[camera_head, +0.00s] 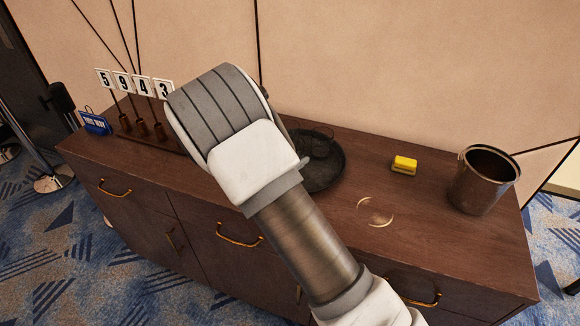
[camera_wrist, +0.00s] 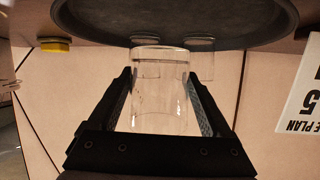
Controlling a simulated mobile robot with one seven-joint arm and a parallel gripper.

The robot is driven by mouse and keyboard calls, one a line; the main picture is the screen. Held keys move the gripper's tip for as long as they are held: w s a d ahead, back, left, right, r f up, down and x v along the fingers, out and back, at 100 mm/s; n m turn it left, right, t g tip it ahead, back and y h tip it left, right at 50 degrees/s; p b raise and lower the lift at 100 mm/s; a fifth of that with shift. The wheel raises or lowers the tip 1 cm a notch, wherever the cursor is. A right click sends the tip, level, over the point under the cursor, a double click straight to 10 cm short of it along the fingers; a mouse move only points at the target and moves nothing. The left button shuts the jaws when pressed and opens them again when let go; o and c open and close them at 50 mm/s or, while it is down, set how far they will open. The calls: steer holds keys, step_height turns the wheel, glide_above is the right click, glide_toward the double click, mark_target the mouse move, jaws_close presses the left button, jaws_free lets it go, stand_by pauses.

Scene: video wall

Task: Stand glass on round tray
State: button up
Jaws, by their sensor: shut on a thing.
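The round tray (camera_head: 325,178) is dark and lies on the brown cabinet, partly hidden behind my arm in the head view. Its rim also shows across the top of the wrist view (camera_wrist: 85,22). My gripper (camera_wrist: 162,85) is shut on a clear glass (camera_wrist: 162,110), with a finger on either side. The held glass is close to the tray; I cannot tell whether it touches it. Another clear glass (camera_wrist: 201,62) shows beyond the held one, next to the tray. Clear glass outlines (camera_head: 322,146) show at the tray in the head view. My arm hides the gripper there.
A yellow block (camera_head: 404,165) and a metal bin (camera_head: 484,180) stand to the right on the cabinet top (camera_head: 330,215). Pale curved marks (camera_head: 375,212) lie in front of the tray. Number cards (camera_head: 134,84) on stands and a blue object (camera_head: 95,123) are at left.

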steer(key=shift+a+f, duration=0.15)
steer(key=shift+f, duration=1.95)
steer(key=shift+f+b, duration=0.15)
steer(key=shift+b, duration=0.15)
steer(key=o, duration=1.6)
steer(key=shift+c, duration=0.2)
